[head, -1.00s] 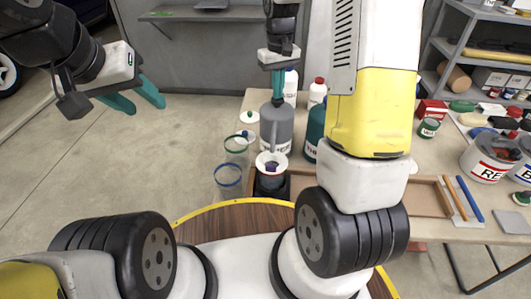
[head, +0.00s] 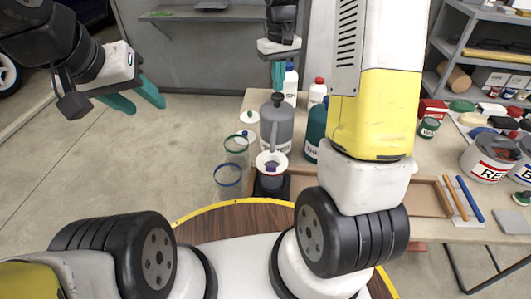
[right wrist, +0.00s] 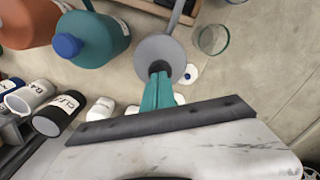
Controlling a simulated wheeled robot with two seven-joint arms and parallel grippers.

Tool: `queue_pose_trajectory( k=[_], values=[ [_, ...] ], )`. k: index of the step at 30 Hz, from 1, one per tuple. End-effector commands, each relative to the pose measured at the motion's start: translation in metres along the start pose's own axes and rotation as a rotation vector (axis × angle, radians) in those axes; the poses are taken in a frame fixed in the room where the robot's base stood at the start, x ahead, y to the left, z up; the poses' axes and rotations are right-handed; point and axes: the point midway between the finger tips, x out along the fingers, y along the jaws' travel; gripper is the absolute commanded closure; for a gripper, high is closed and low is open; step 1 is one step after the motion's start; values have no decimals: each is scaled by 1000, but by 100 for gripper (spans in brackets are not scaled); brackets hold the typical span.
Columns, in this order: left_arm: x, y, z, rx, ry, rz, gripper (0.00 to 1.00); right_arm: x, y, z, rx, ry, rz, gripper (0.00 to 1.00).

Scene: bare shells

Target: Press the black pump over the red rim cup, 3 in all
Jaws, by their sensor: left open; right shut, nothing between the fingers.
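The black pump (head: 278,99) tops a grey bottle (head: 275,125) at the table's left end; its spout points toward the near side. Below the spout is a white-rimmed funnel-like piece (head: 284,161) with something purple in it, above a dark block. I cannot make out a red rim there. My right gripper (head: 278,84) is shut and empty, its fingertips just above the pump head. In the right wrist view the teal fingers (right wrist: 159,80) are by the black pump head (right wrist: 159,67). My left gripper (head: 137,104) is open and empty, far left over the floor.
A green-rimmed clear cup (head: 236,144) and a blue-rimmed clear cup (head: 228,175) stand left of the bottle. A teal bottle (head: 316,128) and white bottles (head: 290,84) stand close by. My right arm hides part of the table. Paint tins (head: 487,160) stand at the right.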

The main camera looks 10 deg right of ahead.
Motion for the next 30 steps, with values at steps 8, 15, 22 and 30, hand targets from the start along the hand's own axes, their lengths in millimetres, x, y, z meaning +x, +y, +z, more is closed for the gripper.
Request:
queue_pose_trajectory(
  k=[8, 15, 22, 30],
  values=[
    [0, 0, 0, 0, 0, 0, 55, 6, 0, 0, 0, -1, 0, 100],
    [0, 0, 0, 0, 0, 0, 55, 14, 0, 0, 0, 0, 0, 100],
    [0, 0, 0, 0, 0, 0, 55, 22, 0, 0, 0, -1, 0, 100],
    [0, 0, 0, 0, 0, 0, 55, 33, 0, 1, 0, -3, 0, 100]
  ],
)
